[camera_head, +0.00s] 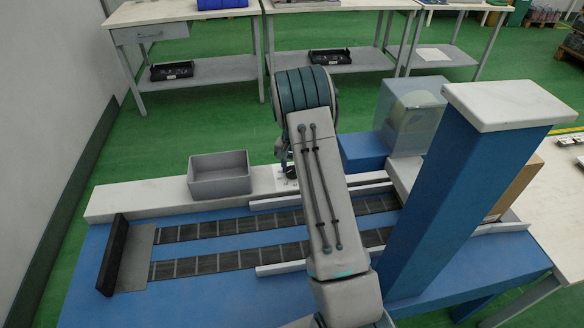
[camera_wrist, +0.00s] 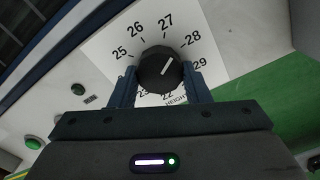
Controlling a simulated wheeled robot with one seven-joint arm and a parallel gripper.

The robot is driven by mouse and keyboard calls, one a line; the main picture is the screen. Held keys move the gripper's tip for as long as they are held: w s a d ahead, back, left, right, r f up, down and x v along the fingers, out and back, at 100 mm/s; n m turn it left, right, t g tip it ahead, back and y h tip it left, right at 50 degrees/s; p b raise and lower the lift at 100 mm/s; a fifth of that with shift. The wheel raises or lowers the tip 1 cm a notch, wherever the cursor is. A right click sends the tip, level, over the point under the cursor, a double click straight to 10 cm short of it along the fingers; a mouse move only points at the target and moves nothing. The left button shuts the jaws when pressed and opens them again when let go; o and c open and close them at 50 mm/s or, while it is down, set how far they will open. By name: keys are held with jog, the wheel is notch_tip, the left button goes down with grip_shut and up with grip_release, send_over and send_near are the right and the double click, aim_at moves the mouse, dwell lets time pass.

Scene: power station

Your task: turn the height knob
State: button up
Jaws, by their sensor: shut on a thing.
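The height knob (camera_wrist: 160,70) is black and round with a white pointer line. It sits on a white dial plate (camera_wrist: 205,40) marked with numbers, including 25 to 29, and the word HEIGHT. The pointer line slants toward the upper right, roughly between 27 and 28. My gripper (camera_wrist: 160,84) is shut on the knob, one finger on its left side and one on its right.
A green button (camera_wrist: 33,142) and a smaller dark button (camera_wrist: 78,89) lie left of the dial. A grey bin (camera_head: 219,180) stands on the machine's white ledge. A blue column with a white top (camera_head: 510,102) rises right of my arm. Workbenches (camera_head: 180,12) stand behind.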

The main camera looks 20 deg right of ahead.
jog(key=shift+w+r+m, duration=0.15)
jog(key=shift+m, duration=1.85)
jog(key=o, duration=1)
notch_tip(320, 180, up, 14)
jog(key=p, duration=0.1)
jog(key=shift+f+p, duration=0.2)
jog(key=shift+p, duration=0.15)
jog(key=shift+r, duration=0.1)
